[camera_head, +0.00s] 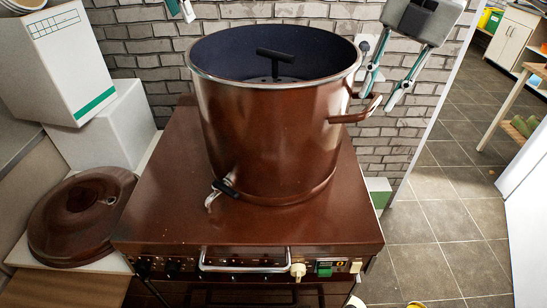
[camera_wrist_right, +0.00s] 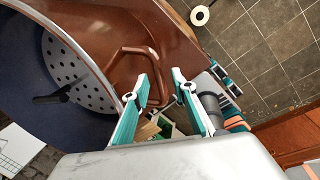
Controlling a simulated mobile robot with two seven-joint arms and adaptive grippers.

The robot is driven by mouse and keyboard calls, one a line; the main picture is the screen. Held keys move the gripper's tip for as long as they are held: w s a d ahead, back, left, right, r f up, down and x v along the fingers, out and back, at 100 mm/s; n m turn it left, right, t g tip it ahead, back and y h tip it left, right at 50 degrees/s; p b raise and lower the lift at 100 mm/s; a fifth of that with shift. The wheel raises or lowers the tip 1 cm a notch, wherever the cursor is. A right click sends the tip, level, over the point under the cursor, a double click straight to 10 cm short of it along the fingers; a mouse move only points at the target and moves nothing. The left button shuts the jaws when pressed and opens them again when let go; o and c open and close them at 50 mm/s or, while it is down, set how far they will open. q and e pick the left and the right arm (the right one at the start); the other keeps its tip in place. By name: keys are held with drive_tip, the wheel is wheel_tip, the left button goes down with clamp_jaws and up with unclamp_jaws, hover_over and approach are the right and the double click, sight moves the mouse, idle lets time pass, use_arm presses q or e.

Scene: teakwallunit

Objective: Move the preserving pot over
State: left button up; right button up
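The preserving pot (camera_head: 275,130) is a large brown pot standing upright on a brown stove top. It is open at the top, with a dark inside, a perforated disc and a black T-shaped handle. A small tap sits low at its front left. Its right loop handle (camera_head: 355,113) also shows in the right wrist view (camera_wrist_right: 127,70). My right gripper (camera_head: 383,92) is open and empty beside this handle, its fingertips close to it; contact is unclear. My left gripper (camera_head: 181,10) is mostly cut off at the top edge, behind the pot's left side; the left handle is hidden.
The stove top (camera_head: 165,210) is free left and front of the pot. A brown lid (camera_head: 80,215) lies on the left counter, near white boxes (camera_head: 60,65). A brick wall (camera_head: 150,40) stands close behind. Tiled floor (camera_head: 430,220) lies to the right.

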wheel_tip(320, 180, up, 9)
drive_tip(key=s+d, duration=0.1)
drive_tip(key=shift+d, duration=0.2)
drive_tip(key=shift+f, duration=0.1)
drive_tip(key=shift+s, duration=0.1)
